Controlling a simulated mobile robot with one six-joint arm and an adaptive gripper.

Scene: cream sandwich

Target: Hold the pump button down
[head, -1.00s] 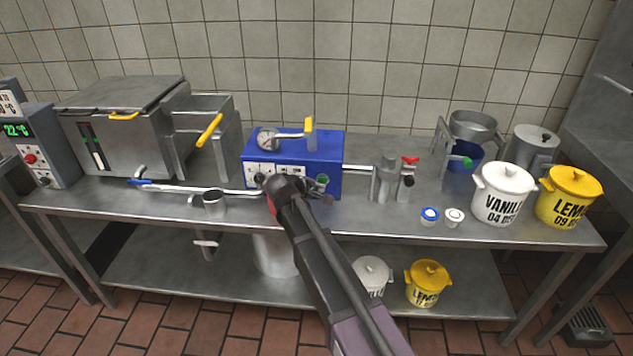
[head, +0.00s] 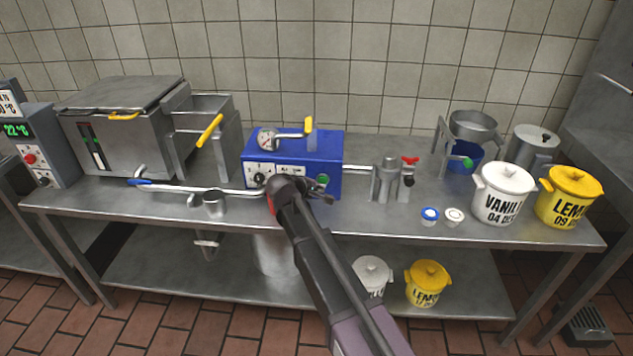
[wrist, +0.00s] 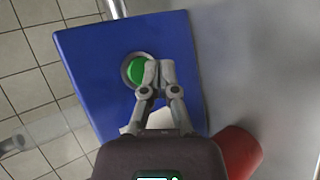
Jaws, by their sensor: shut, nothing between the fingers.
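The blue pump box (head: 330,150) stands on the steel table, with a gauge and a yellow-handled pipe on top. Its green round button (head: 323,180) is on the front panel at the right. In the wrist view the button (wrist: 137,70) sits in a grey ring on the blue panel (wrist: 88,62). My gripper (wrist: 159,72) is shut and empty, its fingertips overlapping the button's right edge. I cannot tell whether they touch or press it. In the head view my gripper (head: 329,198) is just below the button, and my arm hides part of the front panel.
A blue-handled pipe (head: 195,188) and a small steel cup (head: 214,205) lie to the left. A steel valve with a red handle (head: 409,161) stands right of the box. White (head: 503,182) and yellow (head: 570,185) pots stand farther right.

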